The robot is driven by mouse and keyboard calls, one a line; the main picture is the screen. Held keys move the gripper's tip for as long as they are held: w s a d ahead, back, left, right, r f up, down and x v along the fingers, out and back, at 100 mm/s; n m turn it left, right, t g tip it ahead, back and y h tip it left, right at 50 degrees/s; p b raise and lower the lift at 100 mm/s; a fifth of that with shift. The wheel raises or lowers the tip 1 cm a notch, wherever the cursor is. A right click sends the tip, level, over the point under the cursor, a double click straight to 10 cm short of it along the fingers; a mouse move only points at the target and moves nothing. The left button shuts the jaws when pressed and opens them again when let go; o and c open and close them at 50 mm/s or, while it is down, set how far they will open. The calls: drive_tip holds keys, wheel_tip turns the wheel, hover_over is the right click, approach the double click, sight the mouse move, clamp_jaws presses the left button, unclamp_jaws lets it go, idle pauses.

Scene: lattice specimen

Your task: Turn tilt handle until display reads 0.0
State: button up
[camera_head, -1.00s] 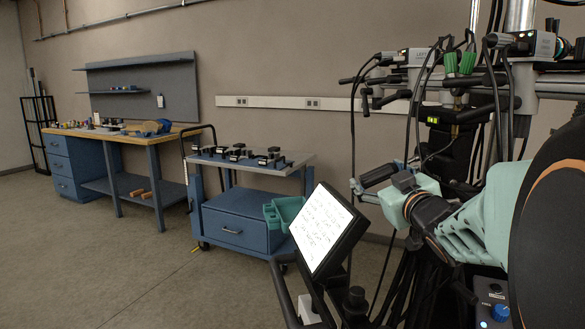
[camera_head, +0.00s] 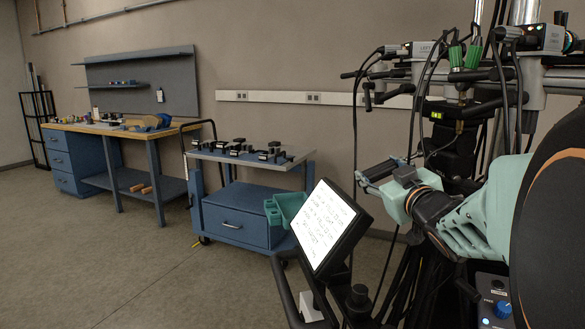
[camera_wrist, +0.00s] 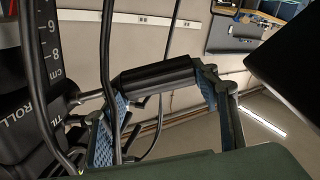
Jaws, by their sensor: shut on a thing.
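The tilt display (camera_head: 437,114) is a small lit readout on the black column in the head view, too small to read. My gripper (camera_head: 378,172) reaches in from the right, left of and below the display. In the wrist view my gripper (camera_wrist: 157,77) is shut on a black cylindrical grip, which I take for the tilt handle (camera_wrist: 157,74), lying crosswise between the two fingers. Thin rods run from near the fingers to a black column with a centimetre scale (camera_wrist: 50,40). Lettering there reads "ROLL" and, partly cut off, "TIL". The fingers partly hide the handle's ends.
Dark cables (camera_wrist: 108,60) hang close to my fingers. A tilted white screen with handwriting (camera_head: 328,225) stands below left of my gripper. A blue cart (camera_head: 235,215) and a workbench (camera_head: 100,128) stand farther back. The floor at left is clear.

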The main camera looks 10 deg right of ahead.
drive_tip(key=shift+r+p, duration=0.2)
drive_tip(key=shift+p, duration=0.2)
drive_tip(key=r+g+h+p, duration=0.1)
drive_tip(key=p, duration=0.4)
drive_tip(key=shift+w+a+m+g, duration=0.1)
drive_tip(key=shift+m+g, duration=0.3)
drive_tip(key=m+g+h+p, duration=0.1)
drive_tip(key=g+p, duration=0.2)
drive_tip(key=p, duration=0.4)
drive_tip(key=shift+w, duration=0.15)
drive_tip(key=g+p, duration=0.2)
drive_tip(key=m+g+h+p, duration=0.1)
drive_tip(key=g+p, duration=0.3)
drive_tip(key=p, duration=0.1)
drive_tip(key=shift+w+f+h, duration=0.1)
drive_tip(key=shift+w+h, duration=0.2)
drive_tip(key=g+p, duration=0.1)
drive_tip(key=p, duration=0.1)
drive_tip(key=g+p, duration=0.1)
drive_tip(key=p, duration=0.1)
drive_tip(key=m+g+p, duration=0.1)
drive_tip(key=g, duration=0.1)
drive_tip(key=shift+w+f+p, duration=0.1)
drive_tip(key=shift+f+p, duration=0.15)
drive_tip(key=shift+p, duration=0.15)
drive_tip(key=shift+f, duration=0.15)
drive_tip(key=o, duration=1.2)
drive_tip(key=shift+c, duration=0.2)
